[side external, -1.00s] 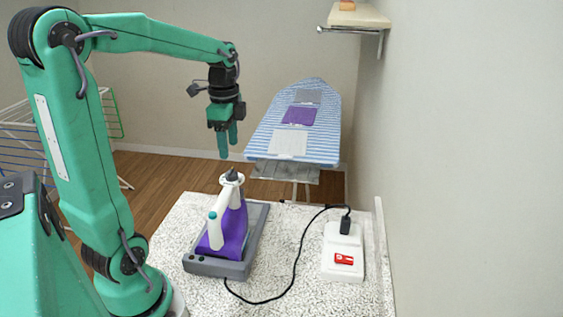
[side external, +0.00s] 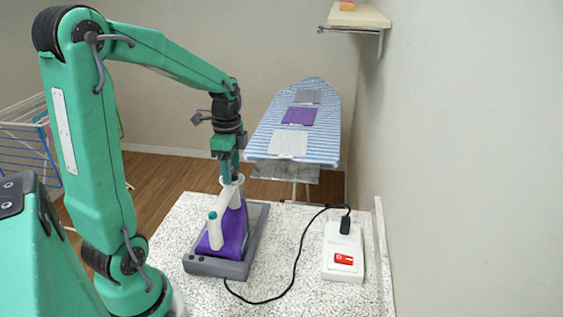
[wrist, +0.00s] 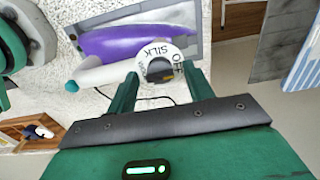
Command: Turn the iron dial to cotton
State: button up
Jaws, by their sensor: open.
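The purple and white iron (side external: 232,235) rests on a grey base (side external: 262,225) on the speckled counter. Its dial (wrist: 160,45) shows in the wrist view as a white ring with the words SILK and OFF around a dark knob (wrist: 160,68). Other lettering on the ring is blurred, and I cannot tell which setting the knob points to. My gripper (side external: 230,180) points down over the dial end of the iron. In the wrist view its fingers (wrist: 163,88) are open, one on each side of the knob. I cannot tell whether they touch it.
A black cord (side external: 297,262) runs from the base to a white power box (side external: 343,262) with a red switch (side external: 344,259). A striped ironing board (side external: 270,135) with folded cloths stands behind. A wall is at the right, and a drying rack (side external: 30,140) at the left.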

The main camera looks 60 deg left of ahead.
jog(key=c, duration=1)
